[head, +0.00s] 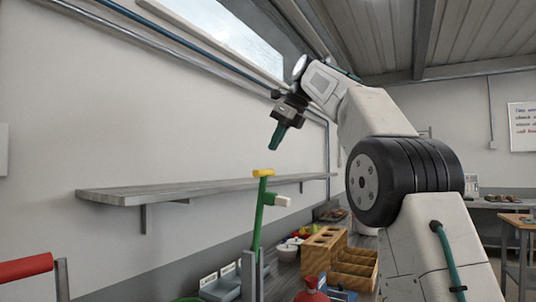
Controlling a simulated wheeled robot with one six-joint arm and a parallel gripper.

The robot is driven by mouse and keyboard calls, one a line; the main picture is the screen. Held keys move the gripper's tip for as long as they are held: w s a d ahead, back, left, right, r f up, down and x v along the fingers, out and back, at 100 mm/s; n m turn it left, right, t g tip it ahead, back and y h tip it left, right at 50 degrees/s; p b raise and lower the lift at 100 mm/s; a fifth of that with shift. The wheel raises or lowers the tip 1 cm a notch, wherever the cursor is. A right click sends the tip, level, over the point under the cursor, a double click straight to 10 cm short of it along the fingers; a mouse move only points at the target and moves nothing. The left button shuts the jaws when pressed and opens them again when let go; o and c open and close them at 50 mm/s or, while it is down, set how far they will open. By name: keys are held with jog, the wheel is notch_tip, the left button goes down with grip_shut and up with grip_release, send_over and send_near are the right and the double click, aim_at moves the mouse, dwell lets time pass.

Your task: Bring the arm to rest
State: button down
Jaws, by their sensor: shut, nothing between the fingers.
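My gripper (279,135) shows in the head view at the end of my raised arm. It points down and its fingers are together with nothing between them. It hangs in the air above and a little right of a green post with a yellow top (263,173), apart from it. My arm is bent, with its elbow high on the right side of the picture.
A grey wall shelf (165,193) runs left of my gripper. Below are a wooden compartment box (354,268), a red object (311,290) and bowls (287,252). A red bar (26,268) is at lower left. Air left of my arm is free.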

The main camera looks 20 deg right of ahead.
jog(key=shift+s+d+r, duration=0.15)
jog(key=shift+s+r, duration=0.1)
jog(key=shift+r, duration=0.15)
jog(key=s+f+n+g+h, duration=0.1)
jog(key=s+f+n+g, duration=0.15)
jog(key=f+n, duration=1.15)
jog(key=s+a+f+n+h, duration=0.1)
jog(key=s+a+f+n, duration=0.2)
jog(key=s+f, duration=0.6)
jog(key=s+a+f+n, duration=0.3)
jog(key=s+f+n, duration=0.4)
jog(key=s, duration=0.9)
jog(key=s+a+f+n+g+h, duration=0.1)
jog(key=s+a+f+n, duration=0.2)
jog(key=s+f, duration=0.8)
jog(key=shift+s+n+h, duration=0.3)
jog(key=shift+s+n, duration=0.7)
